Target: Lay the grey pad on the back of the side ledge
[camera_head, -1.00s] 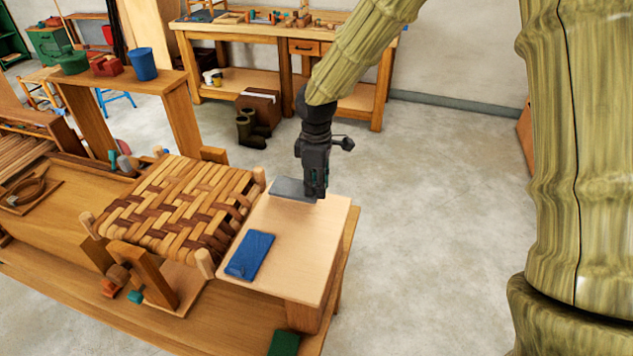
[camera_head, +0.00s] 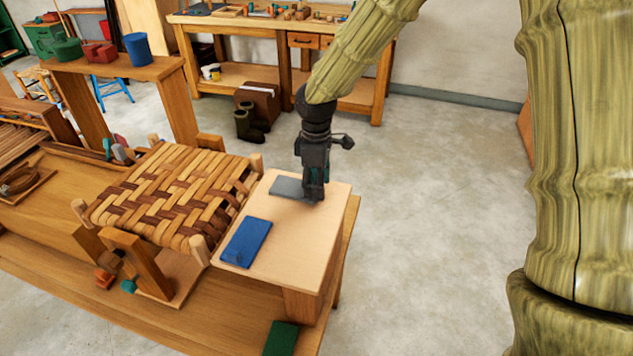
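The grey pad (camera_head: 288,187) is a flat rectangle at the back of the pale side ledge (camera_head: 290,238), beside the woven seat. It looks flat on the ledge or just over it; I cannot tell whether it touches. My gripper (camera_head: 313,196) points down at the pad's right end and hides that end. Its fingertips are dark and small here, so I cannot see whether they are open or closed on the pad. A blue pad (camera_head: 246,242) lies on the front left part of the ledge.
The woven bark seat (camera_head: 172,195) stands left of the ledge, its corner posts rising above the weave. A dark green block (camera_head: 281,339) is on the bench below the ledge's front. A workbench (camera_head: 285,45) stands behind. Open floor (camera_head: 440,190) lies to the right.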

